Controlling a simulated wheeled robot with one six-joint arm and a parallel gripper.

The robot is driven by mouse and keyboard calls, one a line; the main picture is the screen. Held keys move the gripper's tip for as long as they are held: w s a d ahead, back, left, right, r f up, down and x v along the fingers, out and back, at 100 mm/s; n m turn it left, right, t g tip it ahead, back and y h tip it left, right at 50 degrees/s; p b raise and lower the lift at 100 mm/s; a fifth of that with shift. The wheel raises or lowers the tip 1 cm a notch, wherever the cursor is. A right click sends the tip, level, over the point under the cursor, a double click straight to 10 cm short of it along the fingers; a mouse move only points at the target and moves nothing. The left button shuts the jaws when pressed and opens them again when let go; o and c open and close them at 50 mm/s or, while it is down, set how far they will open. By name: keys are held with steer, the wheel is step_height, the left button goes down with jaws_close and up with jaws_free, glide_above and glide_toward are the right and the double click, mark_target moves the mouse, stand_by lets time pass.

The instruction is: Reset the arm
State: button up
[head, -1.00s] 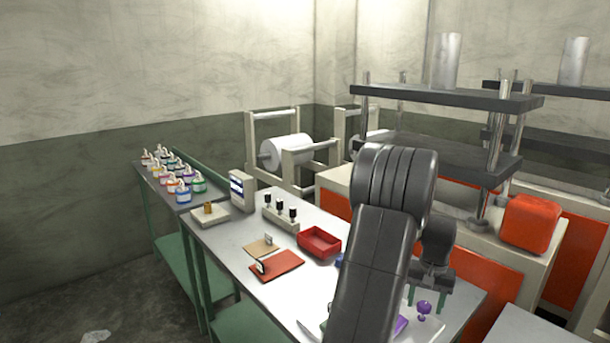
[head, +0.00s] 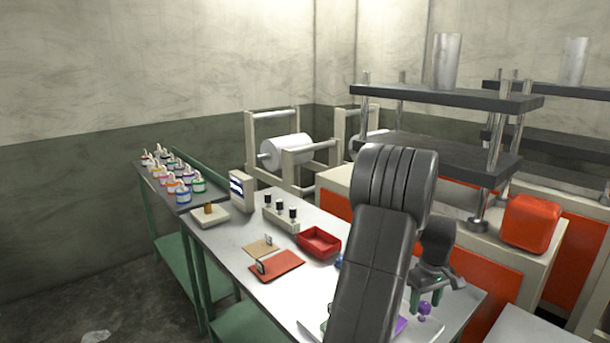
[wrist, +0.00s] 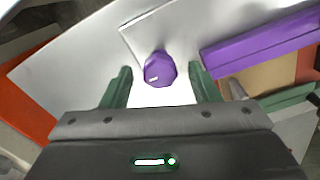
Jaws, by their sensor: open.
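My gripper (head: 425,302) is open over the right end of the workbench, with its green fingers pointing down. In the wrist view, my gripper (wrist: 160,75) has one finger on each side of a purple knob-like thing (wrist: 160,68), with gaps on both sides. The height between fingertips and knob is hard to tell. The purple knob also shows in the head view (head: 424,311), just below the fingers. My arm hides part of the bench there.
The workbench (head: 225,237) holds a red tray (head: 319,243), a red pad (head: 277,264) and a block with black-topped handles (head: 281,214). A purple bar (wrist: 260,42) lies near the knob. A press (head: 440,150) stands behind. Bottles (head: 180,178) fill the left table.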

steer(key=n, duration=0.6)
steer(key=shift+n, duration=0.3)
stand_by(0.4)
